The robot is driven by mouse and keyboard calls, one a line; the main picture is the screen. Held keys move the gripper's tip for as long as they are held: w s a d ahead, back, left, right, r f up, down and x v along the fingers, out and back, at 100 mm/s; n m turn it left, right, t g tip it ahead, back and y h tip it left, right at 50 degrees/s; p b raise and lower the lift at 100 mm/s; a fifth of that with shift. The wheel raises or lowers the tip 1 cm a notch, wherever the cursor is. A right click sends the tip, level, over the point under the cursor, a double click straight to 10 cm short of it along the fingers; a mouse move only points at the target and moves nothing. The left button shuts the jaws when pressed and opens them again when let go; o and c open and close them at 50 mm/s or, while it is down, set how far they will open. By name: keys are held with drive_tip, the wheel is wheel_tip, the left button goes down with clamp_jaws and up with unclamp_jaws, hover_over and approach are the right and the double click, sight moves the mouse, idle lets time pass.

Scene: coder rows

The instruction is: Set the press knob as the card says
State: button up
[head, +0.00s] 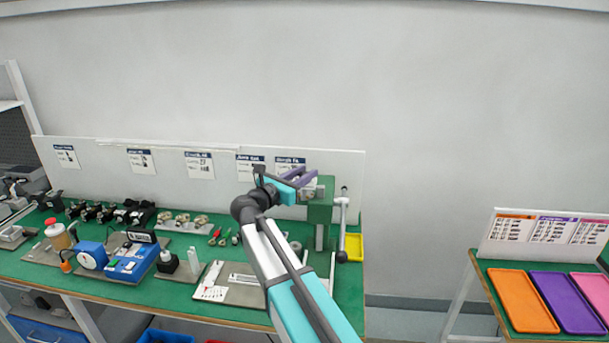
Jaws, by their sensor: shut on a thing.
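The green press (319,212) stands at the right end of the green bench, with a grey lever (341,226) ending in a dark ball on its right side. My arm reaches up from the bottom of the head view. My gripper (307,181), with purple fingers, is at the upper part of the press. It is shut on what seems to be the press knob, which is mostly hidden by the fingers. Several cards hang on the white board behind; the one closest to the press (291,164) is partly covered by my gripper. Its writing is too small to read.
Left of the press, the bench holds a flat plate (243,294), a blue device (130,262) and several fittings. A yellow tray (354,246) lies right of the press. Orange (523,302), purple and pink trays lie on a separate table at right.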

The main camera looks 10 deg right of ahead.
drive_tip(key=o, duration=1.1)
drive_tip(key=shift+c, duration=0.2)
drive_tip(key=b+v, duration=0.5)
drive_tip(key=v, duration=0.8)
drive_tip(key=shift+s+a, duration=0.3)
drive_tip(key=shift+r, duration=0.2)
